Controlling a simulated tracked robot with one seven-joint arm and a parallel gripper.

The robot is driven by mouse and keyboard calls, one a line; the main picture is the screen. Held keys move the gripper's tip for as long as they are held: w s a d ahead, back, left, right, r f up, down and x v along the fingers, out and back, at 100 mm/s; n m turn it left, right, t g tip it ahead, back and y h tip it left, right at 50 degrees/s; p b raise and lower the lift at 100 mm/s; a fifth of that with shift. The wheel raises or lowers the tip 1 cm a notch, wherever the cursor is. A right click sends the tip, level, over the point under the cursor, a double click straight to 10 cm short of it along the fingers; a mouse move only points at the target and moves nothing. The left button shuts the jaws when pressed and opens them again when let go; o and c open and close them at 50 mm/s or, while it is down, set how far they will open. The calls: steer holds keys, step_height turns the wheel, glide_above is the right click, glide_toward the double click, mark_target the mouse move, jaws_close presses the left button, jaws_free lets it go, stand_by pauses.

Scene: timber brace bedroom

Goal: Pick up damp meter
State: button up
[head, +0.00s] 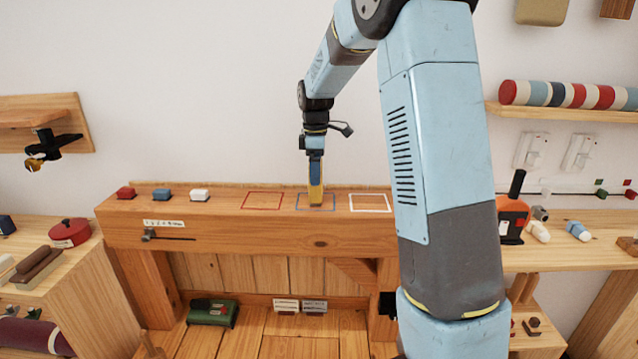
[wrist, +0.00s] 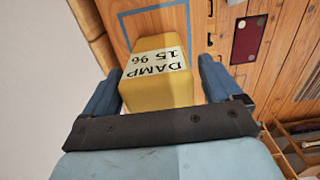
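In the wrist view the blue fingers (wrist: 160,88) stand on either side of the meter, with a narrow gap visible at the right finger. Contact at the left finger is hard to tell. The meter's underside is hidden.
Red (head: 262,201) and white (head: 369,203) outlined squares flank the meter and are empty. An orange tool (head: 513,215) stands on the right-hand bench.

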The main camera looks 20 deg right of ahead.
steer(key=c, duration=0.9)
steer(key=shift+r, duration=0.15)
